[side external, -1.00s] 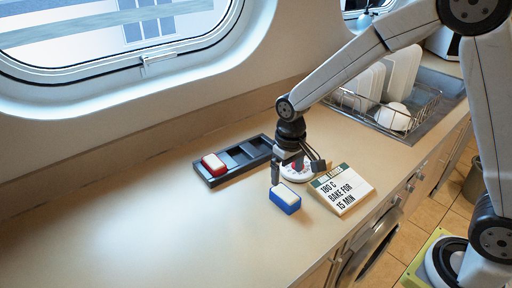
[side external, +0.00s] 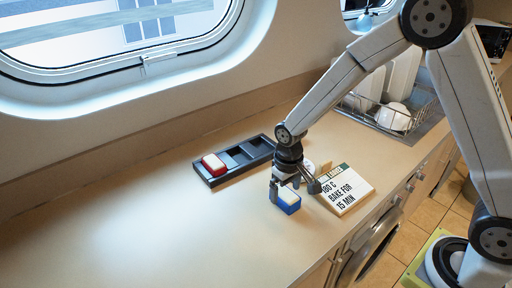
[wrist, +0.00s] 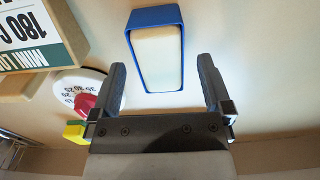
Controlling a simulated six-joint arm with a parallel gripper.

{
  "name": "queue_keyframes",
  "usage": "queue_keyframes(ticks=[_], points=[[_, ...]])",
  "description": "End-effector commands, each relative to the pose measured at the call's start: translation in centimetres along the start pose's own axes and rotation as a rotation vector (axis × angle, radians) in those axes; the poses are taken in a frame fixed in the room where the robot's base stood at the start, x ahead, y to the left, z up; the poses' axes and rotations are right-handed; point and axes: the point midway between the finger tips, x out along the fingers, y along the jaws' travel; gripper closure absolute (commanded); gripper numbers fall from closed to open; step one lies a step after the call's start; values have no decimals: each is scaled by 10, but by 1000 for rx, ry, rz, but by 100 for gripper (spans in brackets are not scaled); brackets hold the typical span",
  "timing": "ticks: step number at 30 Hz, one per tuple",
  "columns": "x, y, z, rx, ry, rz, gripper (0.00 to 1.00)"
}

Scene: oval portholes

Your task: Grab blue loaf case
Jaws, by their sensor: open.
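The blue loaf case (side external: 286,201) stands on the counter with a pale loaf in it. In the wrist view the blue case (wrist: 183,50) lies just beyond the fingertips, slightly tilted in the picture and between the lines of the two fingers. My gripper (side external: 293,188) is open and empty, low over the counter beside the case. In the wrist view my gripper (wrist: 162,75) has its fingers spread wider than the case. In the side view a finger partly hides the case.
A dark tray (side external: 240,157) with compartments holds a red case (side external: 213,164) in its left compartment. A recipe sign (side external: 342,190) stands close right of my gripper. A round white dial (wrist: 78,90) with a red knob is near the left finger. Counter at left is clear.

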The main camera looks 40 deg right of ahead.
Motion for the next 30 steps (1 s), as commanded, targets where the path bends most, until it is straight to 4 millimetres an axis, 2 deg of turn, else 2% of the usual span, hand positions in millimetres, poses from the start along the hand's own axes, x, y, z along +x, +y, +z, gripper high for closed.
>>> queue_keyframes(ticks=[6,22,30], points=[[14,0,0,0,1,-1,0],[15,0,0,0,2,-1,0],[15,0,0,0,2,-1,86]])
